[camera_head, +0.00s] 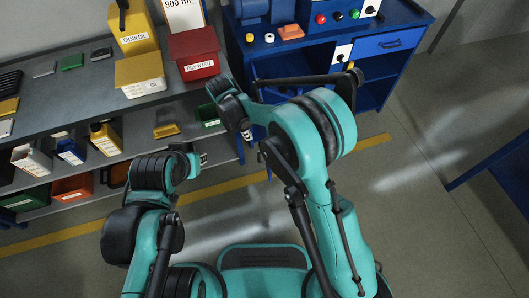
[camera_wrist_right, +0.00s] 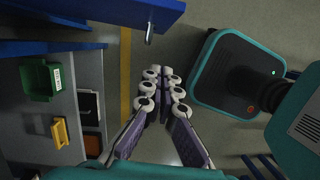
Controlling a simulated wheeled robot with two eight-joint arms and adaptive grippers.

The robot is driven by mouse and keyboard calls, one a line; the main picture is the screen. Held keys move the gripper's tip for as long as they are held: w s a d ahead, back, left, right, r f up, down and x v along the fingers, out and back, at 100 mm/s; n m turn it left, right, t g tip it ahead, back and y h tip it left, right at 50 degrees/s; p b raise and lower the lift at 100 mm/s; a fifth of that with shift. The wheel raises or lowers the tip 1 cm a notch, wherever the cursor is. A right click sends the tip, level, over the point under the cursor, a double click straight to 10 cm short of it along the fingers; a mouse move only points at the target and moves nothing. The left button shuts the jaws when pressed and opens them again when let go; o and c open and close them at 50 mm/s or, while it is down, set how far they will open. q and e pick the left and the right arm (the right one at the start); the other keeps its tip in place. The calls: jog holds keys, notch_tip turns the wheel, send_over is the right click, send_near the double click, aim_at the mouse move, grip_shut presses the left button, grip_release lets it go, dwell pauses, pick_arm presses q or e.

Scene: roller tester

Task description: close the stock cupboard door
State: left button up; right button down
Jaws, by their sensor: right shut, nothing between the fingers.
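My right gripper (camera_head: 247,134) is shut and empty in the head view, pointing down in front of the blue bench. In the right wrist view its fingers (camera_wrist_right: 162,82) are together. A blue panel with a small metal handle (camera_wrist_right: 148,36) juts out at the top of that view; it looks like the open cupboard door (camera_wrist_right: 110,10). The fingertips are apart from it. In the head view the door is mostly hidden by my right arm. The blue cupboard (camera_head: 285,68) has an open bay under its top. My left gripper (camera_head: 202,158) shows only in part; its jaws are unclear.
A grey shelf bench (camera_head: 90,85) with boxes and bins stands at left. A green bin (camera_wrist_right: 40,80) and a yellow bin (camera_wrist_right: 60,132) sit on its lower shelf. A blue drawer (camera_head: 390,42) is right of the open bay. Floor (camera_head: 420,170) is free at right.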

jog(key=w+d+f+b, duration=0.1)
jog(key=d+f+b, duration=0.4)
jog(key=f, duration=0.5)
jog(key=shift+w+d+b, duration=0.2)
jog(key=shift+d+b, duration=0.1)
jog(key=shift+d, duration=0.25)
